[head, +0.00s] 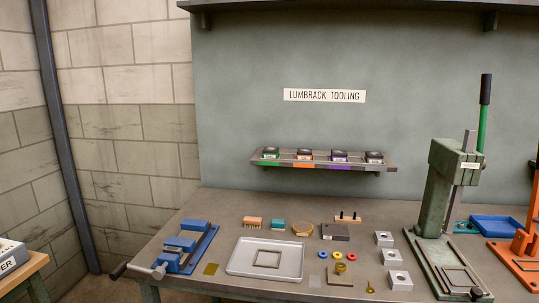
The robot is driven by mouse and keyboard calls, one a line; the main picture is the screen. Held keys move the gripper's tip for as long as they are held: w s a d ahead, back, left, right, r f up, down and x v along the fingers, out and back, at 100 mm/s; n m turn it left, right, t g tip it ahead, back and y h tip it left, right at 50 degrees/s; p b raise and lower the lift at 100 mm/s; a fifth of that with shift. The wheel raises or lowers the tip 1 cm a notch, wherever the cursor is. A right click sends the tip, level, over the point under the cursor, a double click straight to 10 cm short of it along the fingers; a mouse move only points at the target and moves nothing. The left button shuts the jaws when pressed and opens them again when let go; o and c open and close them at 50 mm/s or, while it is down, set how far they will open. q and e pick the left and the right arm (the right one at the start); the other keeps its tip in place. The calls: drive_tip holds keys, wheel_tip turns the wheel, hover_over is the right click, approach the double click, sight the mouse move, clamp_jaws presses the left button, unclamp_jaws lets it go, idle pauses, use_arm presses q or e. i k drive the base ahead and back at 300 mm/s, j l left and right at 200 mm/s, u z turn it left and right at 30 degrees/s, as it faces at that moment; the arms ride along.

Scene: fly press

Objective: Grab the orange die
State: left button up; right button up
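Several small dark dies stand in a row on a narrow wall shelf (320,163) below the "LUMBRACK TOOLING" sign. The orange die (304,155) is the second from the left, a dark block with a pale label, above an orange strip on the shelf edge. A die over a green strip (270,153) is to its left. A die over a purple strip (339,156) is to its right, and another die (374,157) is at the right end. Neither of my grippers is in view.
The bench below holds a blue vise (188,245), a grey tray (240,260), a brush, colored rings and several metal blocks. A green fly press (445,190) stands at right, beside a blue tray (495,225) and an orange press (525,240). Space before the shelf is clear.

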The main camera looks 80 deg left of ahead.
sight(302, 153)
drive_tip(key=u, duration=2.3)
